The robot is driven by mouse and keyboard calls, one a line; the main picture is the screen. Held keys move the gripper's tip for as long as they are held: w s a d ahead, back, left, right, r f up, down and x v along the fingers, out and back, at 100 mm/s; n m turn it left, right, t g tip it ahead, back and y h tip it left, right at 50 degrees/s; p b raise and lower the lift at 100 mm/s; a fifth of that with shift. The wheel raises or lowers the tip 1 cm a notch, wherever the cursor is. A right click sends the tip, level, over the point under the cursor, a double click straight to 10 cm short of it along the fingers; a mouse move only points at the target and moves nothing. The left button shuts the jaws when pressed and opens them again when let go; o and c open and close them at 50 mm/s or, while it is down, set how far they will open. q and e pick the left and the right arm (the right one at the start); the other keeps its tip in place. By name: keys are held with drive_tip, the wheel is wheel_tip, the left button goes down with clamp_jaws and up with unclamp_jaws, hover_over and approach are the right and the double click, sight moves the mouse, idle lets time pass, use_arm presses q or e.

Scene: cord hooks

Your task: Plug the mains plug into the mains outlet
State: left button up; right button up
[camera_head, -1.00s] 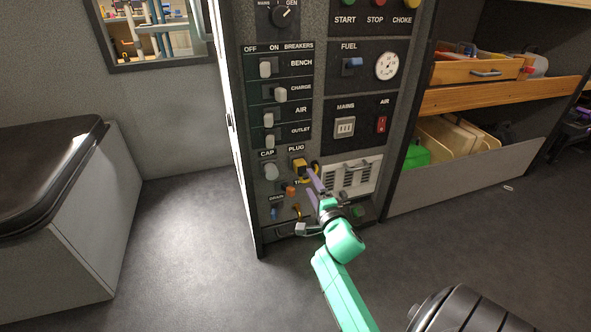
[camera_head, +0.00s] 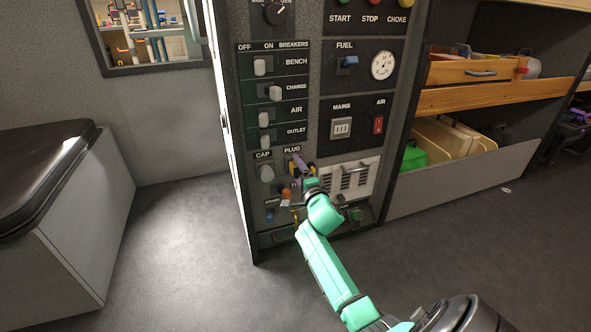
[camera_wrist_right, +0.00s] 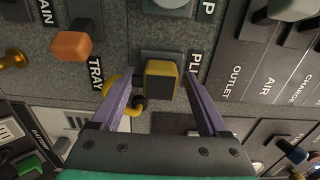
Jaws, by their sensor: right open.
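The mains plug (camera_wrist_right: 161,82) is a yellow block with a dark face, beside the PLUG label on the panel. Its yellow cord loops out next to it. In the head view the plug (camera_head: 309,170) is partly hidden by my right gripper (camera_head: 299,163). In the right wrist view the open purple fingers of that gripper (camera_wrist_right: 160,76) stand on both sides of the plug, with gaps showing beside it. The mains outlet (camera_head: 341,128) is a pale socket plate under the MAINS label, above and right of the plug, with nothing in it. My left gripper is not in view.
A grey cap knob (camera_head: 266,172) sits left of the plug and an orange knob (camera_head: 286,194) below it. A white vent (camera_head: 350,178) is at the right. Breaker switches (camera_head: 263,117) line the panel above. A red switch (camera_head: 378,125) is right of the outlet.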

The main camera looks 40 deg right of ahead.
sight(298, 172)
idle(0.4)
drive_tip(key=shift+p, duration=0.3)
idle(0.5)
drive_tip(key=shift+p, duration=0.35)
clamp_jaws()
drive_tip(key=shift+s+a+r+p, duration=0.1)
drive_tip(key=shift+s+a+p, duration=0.05)
drive_tip(key=shift+s+p, duration=0.15)
drive_tip(key=shift+p+v, duration=2.35)
drive_tip(key=shift+v, duration=0.35)
